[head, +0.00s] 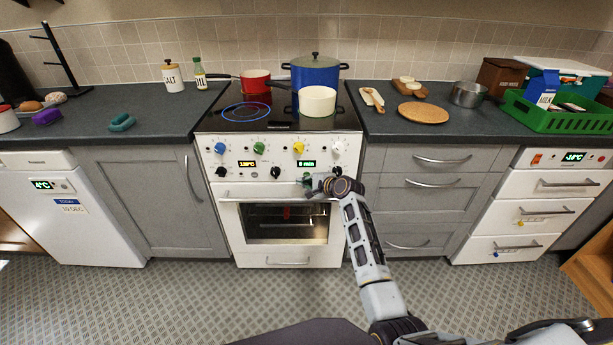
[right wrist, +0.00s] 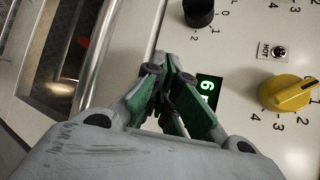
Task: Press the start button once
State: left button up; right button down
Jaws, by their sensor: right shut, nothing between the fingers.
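The white stove (head: 285,220) stands in the middle of the head view. Its front panel carries coloured knobs, black knobs, an amber display (head: 247,163) and a green display (head: 307,163). My right gripper (head: 308,181) is shut and empty in front of the panel, just below the green display. In the right wrist view its green-padded fingers (right wrist: 176,118) are together and partly cover the green display (right wrist: 207,88). I cannot make out a start button; the fingers hide part of the panel. Whether the fingertips touch the panel cannot be told. My left gripper is not in view.
A black knob (right wrist: 198,12) and a yellow knob (right wrist: 287,94) flank the fingers in the right wrist view. The oven door handle (head: 270,199) runs below the panel. A cream pot (head: 317,101), red pan (head: 255,81) and blue pot (head: 315,72) stand on the hob.

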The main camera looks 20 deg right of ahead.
jog(key=shift+w+d+p, duration=0.2)
jog(key=shift+w+p, duration=0.15)
jog(key=shift+w, duration=0.4)
dwell(1.7)
jog(key=shift+s, duration=0.1)
jog(key=shift+s+a+p, duration=0.2)
jog(key=shift+s+p, duration=0.45)
jog(key=shift+p, duration=0.4)
jog(key=shift+s, duration=0.1)
jog(key=shift+s+a+r+p, duration=0.15)
jog(key=shift+s+p, duration=0.2)
jog(key=shift+p, duration=0.2)
jog(key=s+p, duration=0.1)
jog(key=s, duration=0.1)
jog(key=s+a+p, duration=0.1)
jog(key=s+p, duration=0.1)
jog(key=shift+p, duration=0.3)
dwell(0.3)
